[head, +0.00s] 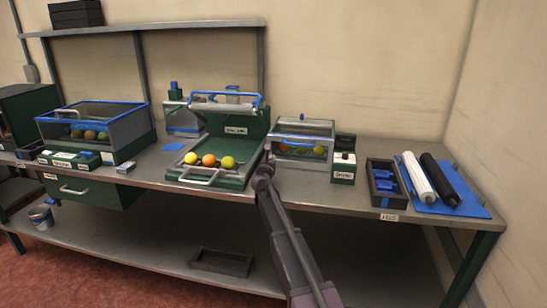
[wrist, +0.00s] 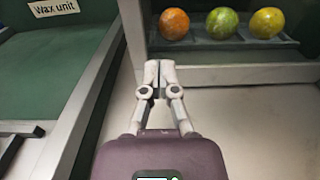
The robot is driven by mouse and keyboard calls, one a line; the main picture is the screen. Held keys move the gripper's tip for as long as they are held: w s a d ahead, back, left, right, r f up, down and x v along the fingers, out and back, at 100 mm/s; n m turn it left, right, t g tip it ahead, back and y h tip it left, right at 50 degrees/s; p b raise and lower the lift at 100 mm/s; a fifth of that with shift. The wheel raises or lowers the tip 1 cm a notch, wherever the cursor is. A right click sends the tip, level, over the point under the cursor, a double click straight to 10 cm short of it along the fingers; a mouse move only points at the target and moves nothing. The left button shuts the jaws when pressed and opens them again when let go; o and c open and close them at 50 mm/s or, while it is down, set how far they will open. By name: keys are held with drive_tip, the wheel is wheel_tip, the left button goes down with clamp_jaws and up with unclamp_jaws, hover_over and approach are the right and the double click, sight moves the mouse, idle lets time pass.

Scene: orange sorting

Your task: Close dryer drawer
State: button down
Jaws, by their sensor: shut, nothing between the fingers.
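The clear-sided box with a blue-edged lid (head: 303,127), right of the wax unit, looks like the dryer. In the wrist view, an orange fruit (wrist: 174,24), a green one (wrist: 222,23) and a yellow one (wrist: 267,22) sit in a row on its grey tray (wrist: 230,46), behind a pale front edge (wrist: 240,74). I cannot tell how far its drawer is out. My gripper (head: 264,168) is shut and empty, at the box's front left, beside the wax unit. In the wrist view its fingertips (wrist: 159,68) point toward the box's left front corner; contact is unclear.
The green wax unit (head: 238,122) stands left of my gripper, with fruits on its front tray (head: 215,181). A small green control box (head: 343,170) and a dark bin (head: 386,170) stand to the right. Another clear-lidded unit (head: 95,108) stands at the left.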

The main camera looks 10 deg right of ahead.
drive_tip(key=v, duration=1)
